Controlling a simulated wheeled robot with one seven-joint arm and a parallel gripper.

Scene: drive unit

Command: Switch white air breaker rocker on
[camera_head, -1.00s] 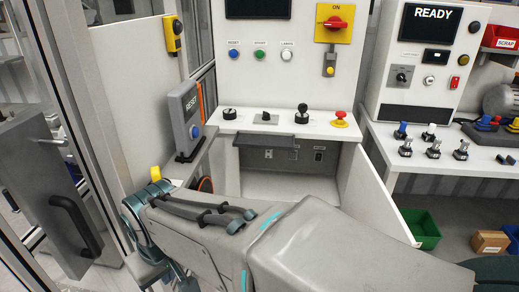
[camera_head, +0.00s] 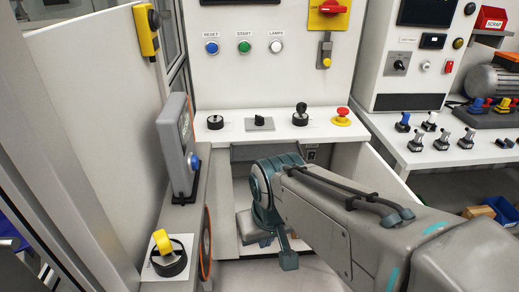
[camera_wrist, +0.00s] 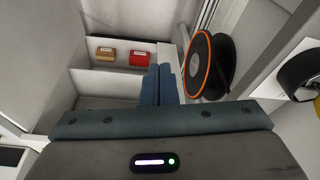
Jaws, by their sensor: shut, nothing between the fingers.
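In the head view, one small dark fitting (camera_head: 311,154) shows on the back wall of the recess under the console, just right of my arm's end. I cannot tell whether it is the white air breaker rocker. The rest of that back wall is largely hidden behind my arm. No white rocker can be made out in either view. My gripper (camera_wrist: 160,68) is shut and empty in the wrist view, its two blue-grey fingers side by side. It touches nothing that I can see. In the head view my arm's end is at the recess opening, below the console ledge.
An orange-rimmed black disc (camera_wrist: 208,66) is close right of the fingers. A tan box (camera_wrist: 106,53) and a red box (camera_wrist: 139,58) lie beyond. The console ledge carries a red mushroom button (camera_head: 342,117) and knobs. A yellow-handled black rotary switch (camera_head: 168,257) stands lower left.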

